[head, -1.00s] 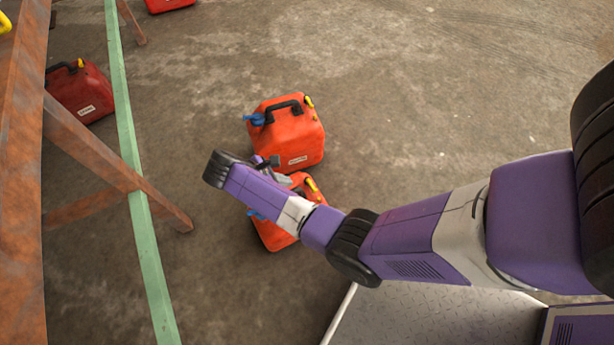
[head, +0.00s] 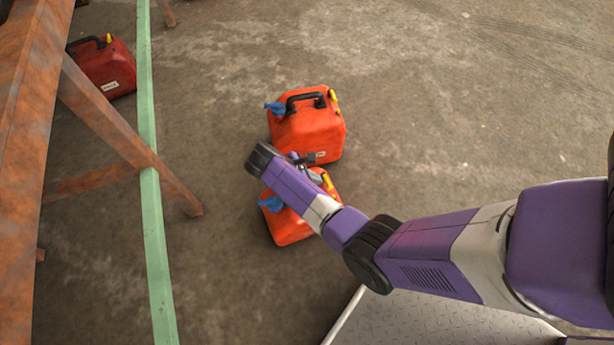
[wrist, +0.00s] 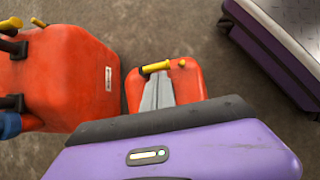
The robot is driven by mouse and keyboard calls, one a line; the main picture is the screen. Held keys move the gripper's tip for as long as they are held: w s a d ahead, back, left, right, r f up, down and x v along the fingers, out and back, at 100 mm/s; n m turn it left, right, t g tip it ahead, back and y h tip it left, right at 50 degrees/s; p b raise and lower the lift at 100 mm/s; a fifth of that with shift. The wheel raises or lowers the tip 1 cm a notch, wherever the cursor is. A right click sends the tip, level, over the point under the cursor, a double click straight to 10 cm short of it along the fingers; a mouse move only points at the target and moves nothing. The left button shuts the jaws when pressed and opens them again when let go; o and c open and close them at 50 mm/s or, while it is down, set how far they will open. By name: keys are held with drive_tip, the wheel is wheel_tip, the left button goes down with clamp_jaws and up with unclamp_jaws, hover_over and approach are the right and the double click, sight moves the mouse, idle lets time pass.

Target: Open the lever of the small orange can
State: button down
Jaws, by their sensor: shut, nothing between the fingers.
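The small orange can (head: 284,228) stands on the floor, partly hidden under my arm in the head view. A blue part (head: 271,203) shows at its left edge and a yellow part (head: 327,181) at its upper right. In the wrist view, the small can (wrist: 193,82) is ahead of my gripper (wrist: 159,77). A yellow spout-like piece (wrist: 156,67) lies across its top, right at my fingertips. My gripper's grey fingers are together with nothing between them, over the can. I cannot tell whether they touch it. The blue part is hidden in the wrist view.
A larger orange can (head: 308,130) with a black handle stands close behind the small one; it fills the left of the wrist view (wrist: 70,75). A rusty trestle (head: 120,125) with a green rail (head: 151,190) and a red can (head: 108,70) are at left. Right floor is clear.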

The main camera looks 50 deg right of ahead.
sight(327, 183)
drive_tip(key=b+x, duration=0.2)
drive_tip(key=x, duration=0.3)
